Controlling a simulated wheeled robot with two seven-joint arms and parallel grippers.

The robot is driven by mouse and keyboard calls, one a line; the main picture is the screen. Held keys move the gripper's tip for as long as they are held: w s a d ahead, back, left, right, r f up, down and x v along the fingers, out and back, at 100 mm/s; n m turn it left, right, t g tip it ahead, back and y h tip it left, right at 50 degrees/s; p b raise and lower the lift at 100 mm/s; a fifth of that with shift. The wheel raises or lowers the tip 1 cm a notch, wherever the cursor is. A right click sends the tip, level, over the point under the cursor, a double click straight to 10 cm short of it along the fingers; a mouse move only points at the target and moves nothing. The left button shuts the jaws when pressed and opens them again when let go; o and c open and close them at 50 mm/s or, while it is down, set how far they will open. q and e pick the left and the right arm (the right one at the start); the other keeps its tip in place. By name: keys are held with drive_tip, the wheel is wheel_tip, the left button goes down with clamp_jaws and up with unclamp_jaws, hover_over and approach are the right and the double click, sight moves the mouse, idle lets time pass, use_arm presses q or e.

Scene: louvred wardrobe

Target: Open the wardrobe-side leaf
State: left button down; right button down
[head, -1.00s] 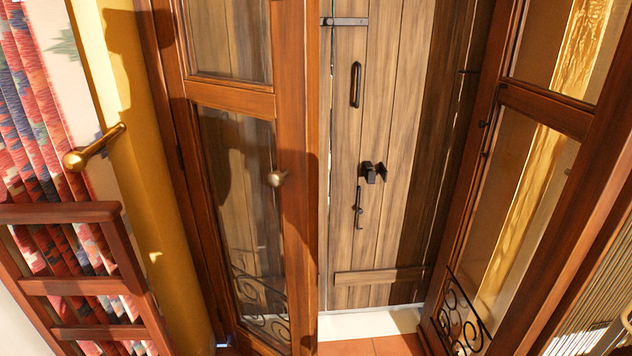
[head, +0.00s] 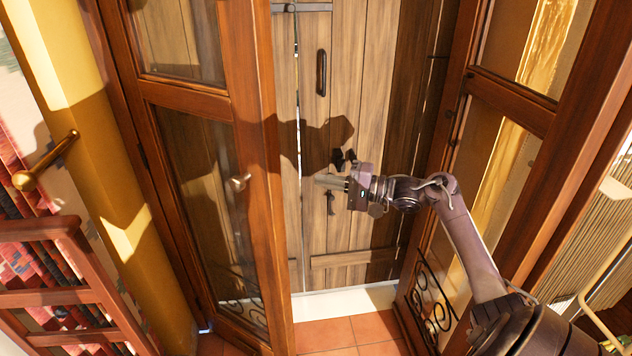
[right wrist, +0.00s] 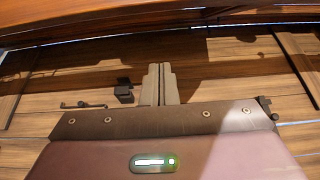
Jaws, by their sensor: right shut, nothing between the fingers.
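Wooden plank shutters (head: 352,115) stand closed between two glazed doors. The shutter leaf on the right, nearer the wardrobe, carries a black pull handle (head: 321,72), a dark latch block (head: 340,158) and a small bolt (head: 330,203). The latch block also shows in the right wrist view (right wrist: 124,91), left of the fingers. My right gripper (head: 332,182) is shut and empty, in front of the planks just below the latch block. Its fingers, side by side, show in the right wrist view (right wrist: 158,84). Contact with the planks cannot be told. My left gripper is out of view.
The left glazed door (head: 249,170) stands swung toward me, with a knob (head: 238,182). The right glazed door (head: 508,105) stands open beside my right arm. The louvred wardrobe (head: 590,212) is at far right. A brass rod (head: 45,162) and wooden rack (head: 45,262) are left.

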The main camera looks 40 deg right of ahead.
drive_tip(key=w+a+p, duration=0.2)
drive_tip(key=w+a, duration=0.3)
drive_tip(key=a, duration=0.3)
drive_tip(key=shift+w+a, duration=0.15)
